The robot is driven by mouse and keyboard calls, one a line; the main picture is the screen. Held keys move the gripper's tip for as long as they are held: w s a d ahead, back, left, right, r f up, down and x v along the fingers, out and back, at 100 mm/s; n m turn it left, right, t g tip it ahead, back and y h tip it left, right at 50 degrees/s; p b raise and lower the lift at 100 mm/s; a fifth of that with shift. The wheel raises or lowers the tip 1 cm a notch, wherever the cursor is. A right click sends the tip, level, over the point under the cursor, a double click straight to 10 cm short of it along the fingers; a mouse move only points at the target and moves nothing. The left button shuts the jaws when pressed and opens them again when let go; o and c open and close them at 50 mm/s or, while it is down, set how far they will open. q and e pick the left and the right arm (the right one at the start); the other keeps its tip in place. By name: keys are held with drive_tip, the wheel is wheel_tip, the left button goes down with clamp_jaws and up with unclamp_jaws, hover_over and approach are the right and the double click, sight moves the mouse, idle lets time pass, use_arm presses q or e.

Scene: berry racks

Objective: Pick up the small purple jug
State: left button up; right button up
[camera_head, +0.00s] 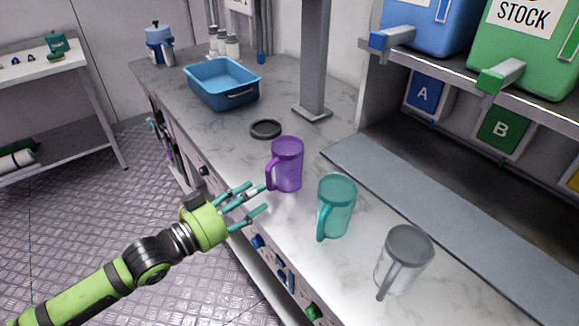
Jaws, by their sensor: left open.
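The small purple jug (288,166) stands upright on the marbled counter, with its handle on its left side. My left gripper (264,198) comes in from the lower left and is open, with its teal fingers pointing at the jug. The upper fingertips are close to the jug's handle; I cannot tell whether they touch it. Nothing is between the fingers. My right gripper is not in view.
A teal jug (338,208) and a grey clear jug (404,262) stand to the right along the counter (215,130). A black ring (266,128) lies behind the purple jug. A grey post (313,60), a blue tub (222,85) and a shelf with stock containers (530,45) stand further back.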

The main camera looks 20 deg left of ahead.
sight(269, 185)
use_arm(q)
drive_tip(key=shift+w+r, duration=0.15)
drive_tip(key=shift+p+x, duration=0.4)
drive_tip(key=shift+x, duration=2.1)
clamp_jaws()
